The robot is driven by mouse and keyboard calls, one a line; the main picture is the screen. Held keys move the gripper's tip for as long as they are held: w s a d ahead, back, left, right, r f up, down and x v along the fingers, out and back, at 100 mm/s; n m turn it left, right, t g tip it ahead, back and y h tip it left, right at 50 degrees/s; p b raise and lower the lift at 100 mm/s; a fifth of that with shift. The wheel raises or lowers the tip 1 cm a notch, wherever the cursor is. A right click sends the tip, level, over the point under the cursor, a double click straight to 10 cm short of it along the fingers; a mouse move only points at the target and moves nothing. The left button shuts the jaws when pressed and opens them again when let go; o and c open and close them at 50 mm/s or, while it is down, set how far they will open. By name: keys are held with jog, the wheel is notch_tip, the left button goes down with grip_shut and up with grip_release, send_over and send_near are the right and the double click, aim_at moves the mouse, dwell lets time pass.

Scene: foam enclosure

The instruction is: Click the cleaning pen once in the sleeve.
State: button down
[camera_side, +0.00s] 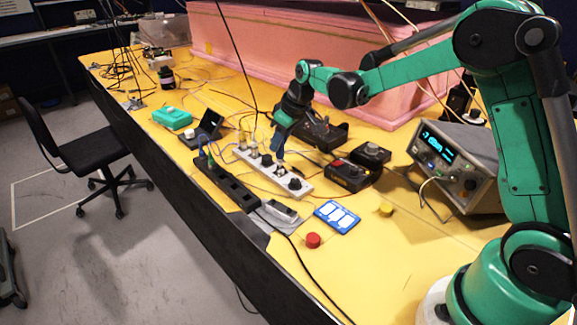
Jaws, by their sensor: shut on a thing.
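My gripper (287,116) is over the middle of the table and points down, shut on a slim blue item that I take for the cleaning pen (278,143). The pen is close to upright, with its lower end at or just above a fitting on a white strip (306,189). Several dark and metallic fittings stand along this strip. I cannot tell which of them is the sleeve, or whether the pen tip is inside it or only above it. The pen's upper part is hidden by my gripper.
A black strip (238,193) lies in front of the white one. Dark boxes (349,175) stand to the right, and a bench instrument (457,165) is farther right. A blue-white card (336,216) and red button (313,240) lie nearer. A pink foam wall (290,50) closes the back.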

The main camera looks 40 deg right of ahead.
jog(key=shift+r, duration=2.3)
